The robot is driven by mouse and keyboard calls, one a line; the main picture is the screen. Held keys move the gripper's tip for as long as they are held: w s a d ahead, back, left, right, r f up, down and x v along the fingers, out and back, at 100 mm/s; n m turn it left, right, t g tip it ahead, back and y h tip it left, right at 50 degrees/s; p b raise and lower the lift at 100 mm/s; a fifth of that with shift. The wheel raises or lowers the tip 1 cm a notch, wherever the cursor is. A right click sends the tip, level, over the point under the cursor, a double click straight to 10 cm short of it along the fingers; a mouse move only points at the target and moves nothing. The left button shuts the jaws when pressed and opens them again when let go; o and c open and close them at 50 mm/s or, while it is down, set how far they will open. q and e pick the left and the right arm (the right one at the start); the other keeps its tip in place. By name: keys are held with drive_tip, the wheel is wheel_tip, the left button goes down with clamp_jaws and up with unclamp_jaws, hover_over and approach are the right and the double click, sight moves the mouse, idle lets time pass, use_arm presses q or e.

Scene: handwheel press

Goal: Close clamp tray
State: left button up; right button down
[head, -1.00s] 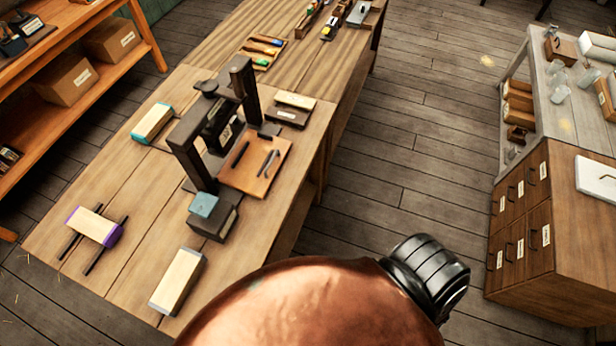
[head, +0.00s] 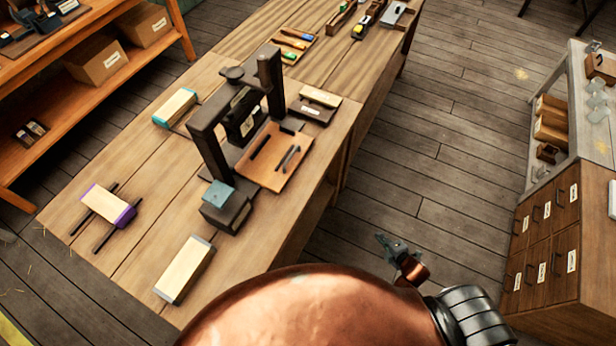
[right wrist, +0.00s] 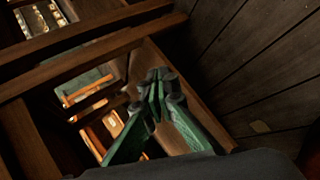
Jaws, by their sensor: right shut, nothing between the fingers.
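The handwheel press (head: 212,128) stands on the wooden workbench, a dark frame with a round wheel on top. A flat orange-brown tray (head: 272,172), which looks like the clamp tray, sticks out from the press toward the bench's right edge. Dark bars lie on the tray. My right gripper (head: 384,240) is over the floor, right of the bench and apart from the tray. In the right wrist view its green fingers (right wrist: 158,80) are together and empty, with woodwork behind them. My left gripper is not in view.
Blocks with pale tops lie on the bench, one with purple ends (head: 108,206), one with teal ends (head: 176,107), one grey-ended (head: 184,270). A dark box with a teal top (head: 226,208) stands beside the press. Drawers (head: 545,235) stand at right; open floor lies between.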

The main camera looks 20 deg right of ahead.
sight(292, 173)
drive_tip(key=w+a+r+n+t+y+b, duration=0.1)
drive_tip(key=w+a+r+n+y, duration=0.1)
drive_tip(key=w+r+n, duration=0.35)
drive_tip(key=w+a+r+n+t+y, duration=0.1)
drive_tip(key=w+a+r+n+t, duration=0.15)
drive_tip(key=r, duration=0.55)
drive_tip(key=a+r+n+g+y+b, duration=0.1)
drive_tip(key=a+r+n+y, duration=0.4)
drive_tip(key=a+r+n, duration=0.55)
drive_tip(key=a+r+n+y+b, duration=0.1)
drive_tip(key=a+r+n+y, duration=0.35)
drive_tip(key=r+n, duration=0.6)
drive_tip(key=w+a, duration=0.3)
drive_tip(key=w+a+r+m, duration=0.1)
drive_tip(key=w+a, duration=0.2)
drive_tip(key=w+a+r+m, duration=0.1)
drive_tip(key=w+a, duration=0.2)
drive_tip(key=shift+h, duration=0.25)
drive_tip(key=shift+w+a, duration=0.35)
drive_tip(key=shift+w, duration=0.05)
